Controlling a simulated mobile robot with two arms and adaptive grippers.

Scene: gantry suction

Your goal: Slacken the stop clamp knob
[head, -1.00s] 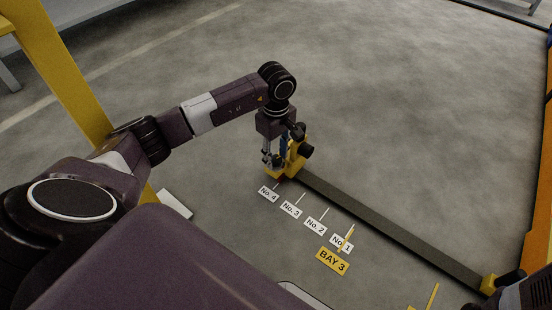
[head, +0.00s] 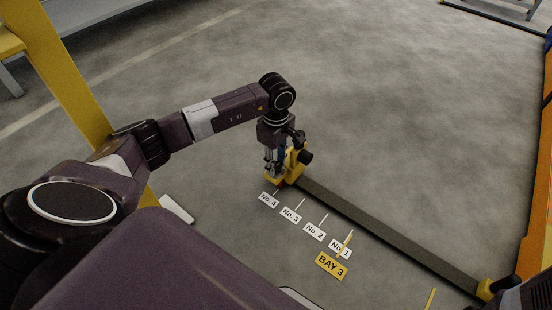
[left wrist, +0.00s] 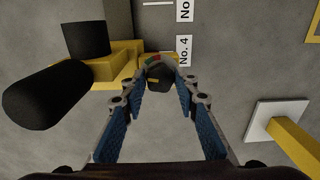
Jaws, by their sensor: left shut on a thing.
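The stop clamp (head: 287,172) is a yellow block with black handles, at the far end of a dark rail, beside the No. 4 label. It also shows at the upper left in the left wrist view (left wrist: 122,72). The clamp knob (left wrist: 159,77) is dark with a small yellow mark; red and green show just behind it. My left gripper (left wrist: 159,82) points down at the clamp, its blue-padded fingers shut on the knob from both sides. In the head view the left gripper (head: 275,160) partly hides the clamp, and the knob cannot be made out.
The dark rail (head: 390,232) runs to a yellow end block (head: 485,289) at lower right. White number labels (head: 314,232) and a yellow BAY 3 sign (head: 331,266) lie along it. A yellow post (head: 65,75) stands at left. An orange beam (head: 537,215) edges the right. The floor beyond is clear.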

